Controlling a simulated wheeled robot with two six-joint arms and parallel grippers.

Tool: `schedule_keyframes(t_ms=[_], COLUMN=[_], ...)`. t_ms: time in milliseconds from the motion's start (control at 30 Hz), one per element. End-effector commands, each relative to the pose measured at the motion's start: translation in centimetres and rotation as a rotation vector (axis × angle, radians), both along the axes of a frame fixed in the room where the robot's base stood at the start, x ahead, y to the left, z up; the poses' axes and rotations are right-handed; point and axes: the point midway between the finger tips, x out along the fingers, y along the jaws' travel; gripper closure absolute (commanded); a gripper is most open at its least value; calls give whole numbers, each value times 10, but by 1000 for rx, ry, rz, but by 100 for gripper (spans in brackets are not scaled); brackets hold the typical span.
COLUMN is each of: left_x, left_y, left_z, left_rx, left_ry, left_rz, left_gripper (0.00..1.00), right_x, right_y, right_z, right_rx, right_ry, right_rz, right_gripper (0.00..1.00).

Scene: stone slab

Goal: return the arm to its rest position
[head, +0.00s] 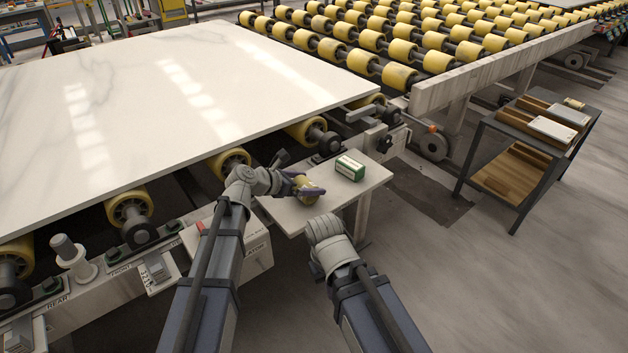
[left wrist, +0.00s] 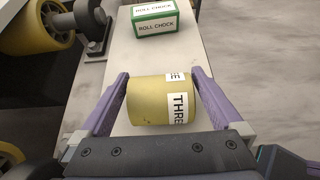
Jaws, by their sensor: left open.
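My left gripper (head: 308,190) is over the small pale side table (head: 372,178) beside the slab line. In the left wrist view its two purple fingers stand open on either side of a yellow roll (left wrist: 150,100) with a white label reading THREE. The roll lies on its side on the table, and a narrow gap shows beside the fingers. In the head view the roll (head: 304,181) is partly hidden by the gripper. My right arm reaches in from the bottom, but its gripper does not show.
A green and white box (head: 350,167) marked ROLL CHOCK stands on the table beyond the roll. A large white slab (head: 170,100) on yellow rollers lies left and behind. A dark cart (head: 525,150) stands at the right. The floor at the lower right is clear.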

Motion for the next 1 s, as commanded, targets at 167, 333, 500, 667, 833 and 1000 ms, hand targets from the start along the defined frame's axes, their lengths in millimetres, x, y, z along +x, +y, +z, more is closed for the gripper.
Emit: schedule_keyframes(t_ms=[167,333,500,667,833,1000], left_x=[-17,-23,-22,-22,-22,-22], left_y=[22,31,31,31,31,31], left_z=[19,23,22,34,64,85], left_rx=[0,0,1,1,1,1], left_ry=[0,0,-1,-1,-1,-1], left_rz=[2,1,-1,-1,-1,-1], left_gripper=[0,0,0,0,0,0], right_x=[0,0,0,0,0,0], right_y=[0,0,0,0,0,0], right_z=[20,23,22,34,64,85], right_rx=[0,0,0,0,0,0], right_ry=[0,0,0,0,0,0], right_rz=[0,0,0,0,0,0], right_gripper=[100,100,100,100,100,100])
